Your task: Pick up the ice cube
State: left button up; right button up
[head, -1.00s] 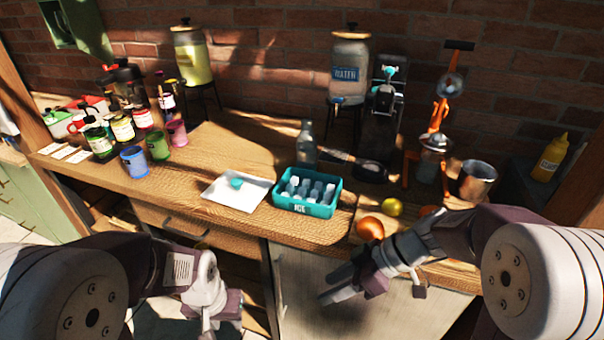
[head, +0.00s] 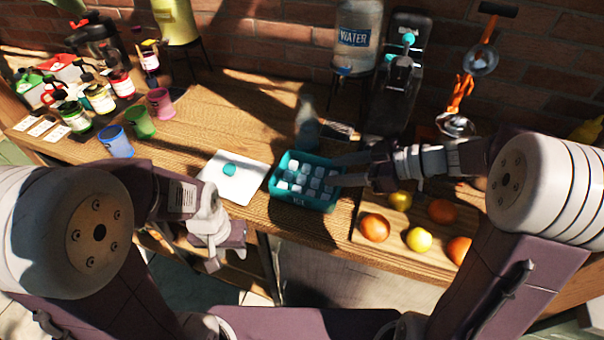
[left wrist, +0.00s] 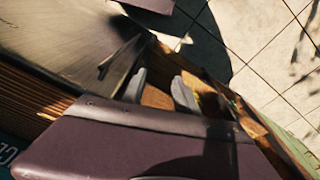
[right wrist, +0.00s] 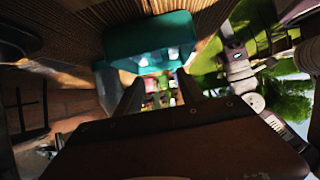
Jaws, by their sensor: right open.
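Several pale ice cubes (head: 308,177) lie in the teal ice bin (head: 316,205) near the table's front edge. My right gripper (head: 344,171) is open, with its fingertips at the bin's right side. In the right wrist view the teal bin (right wrist: 150,38) is above and ahead of the spread fingers (right wrist: 160,90), with a few bright cubes (right wrist: 173,53) near its edge. No cube shows between the fingers. My left gripper (head: 218,258) hangs low in front of the table. In the left wrist view its fingers (left wrist: 160,88) are apart and empty.
A white tray (head: 245,190) with a teal item (head: 229,170) lies left of the bin. A bottle (head: 308,130) stands behind it. Oranges (head: 375,228) and lemons (head: 418,240) lie on a board to the right. A water jar (head: 355,38) stands at the back.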

aim_at(305, 180)
jog(key=shift+s+f+b, duration=0.15)
jog(key=shift+f+b, duration=0.15)
jog(key=shift+f, duration=0.3)
jog(key=shift+w+f, duration=0.2)
jog(key=shift+w, duration=0.4)
jog(key=x, duration=0.3)
jog(key=shift+s+a+r, duration=0.1)
jog(key=shift+s+a, duration=0.1)
jog(key=shift+w+a+f, duration=0.15)
jog(key=shift+a+f, duration=0.05)
jog(key=shift+a, duration=0.05)
jog(key=x, duration=0.3)
jog(key=p+x, duration=0.1)
jog(key=x, duration=0.1)
jog(key=shift+s+f, duration=0.25)
jog(key=shift+s, duration=0.1)
jog(key=shift+d+f, duration=0.1)
jog(key=shift+c, duration=0.6)
grip_shut()
